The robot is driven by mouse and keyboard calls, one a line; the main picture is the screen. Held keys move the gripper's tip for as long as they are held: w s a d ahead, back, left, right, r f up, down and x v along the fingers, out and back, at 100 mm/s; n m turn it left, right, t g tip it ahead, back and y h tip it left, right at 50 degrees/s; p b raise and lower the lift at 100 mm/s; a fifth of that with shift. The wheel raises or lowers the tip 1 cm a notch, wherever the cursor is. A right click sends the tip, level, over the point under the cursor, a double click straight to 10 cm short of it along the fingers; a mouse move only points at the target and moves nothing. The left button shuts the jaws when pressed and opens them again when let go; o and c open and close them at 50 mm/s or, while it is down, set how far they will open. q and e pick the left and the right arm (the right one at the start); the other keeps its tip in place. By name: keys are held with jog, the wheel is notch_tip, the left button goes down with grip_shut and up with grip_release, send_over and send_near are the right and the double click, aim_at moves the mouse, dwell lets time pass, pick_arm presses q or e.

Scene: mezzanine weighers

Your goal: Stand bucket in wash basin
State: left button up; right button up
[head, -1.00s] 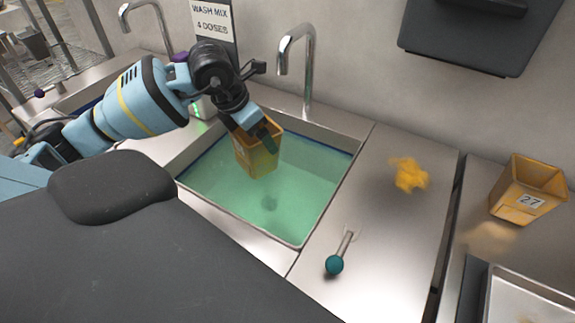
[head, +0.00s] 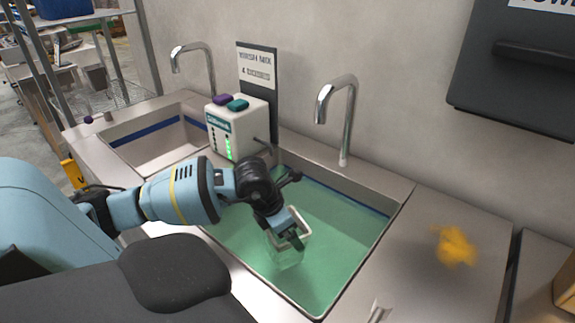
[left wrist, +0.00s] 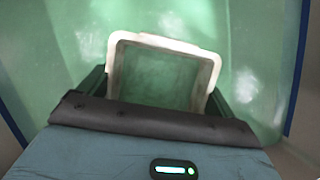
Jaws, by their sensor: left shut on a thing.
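The bucket (head: 287,257) is in the wash basin (head: 348,292), its body down in the green liquid and looking greenish through it. It looks roughly upright; I cannot tell whether its base touches the basin floor. Its pale, squarish rim (left wrist: 165,42) shows in the left wrist view, with green inside. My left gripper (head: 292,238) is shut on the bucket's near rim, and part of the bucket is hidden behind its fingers. My right gripper is in neither view.
A tap (head: 350,110) stands behind the basin. A white dispenser (head: 240,125) with purple and teal buttons stands at its back left, beside a second, empty-looking sink (head: 150,150).

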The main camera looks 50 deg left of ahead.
pick_arm(q)
jog(key=shift+f, duration=2.6)
jog(key=o, duration=1)
jog(key=shift+f, duration=0.15)
jog(key=shift+a+r, duration=0.1)
jog(key=shift+r, duration=0.25)
jog(key=v, duration=1)
jog(key=shift+s+p, duration=0.15)
jog(key=shift+p, duration=0.2)
jog(key=shift+s+r, duration=0.25)
jog(key=shift+r, duration=0.4)
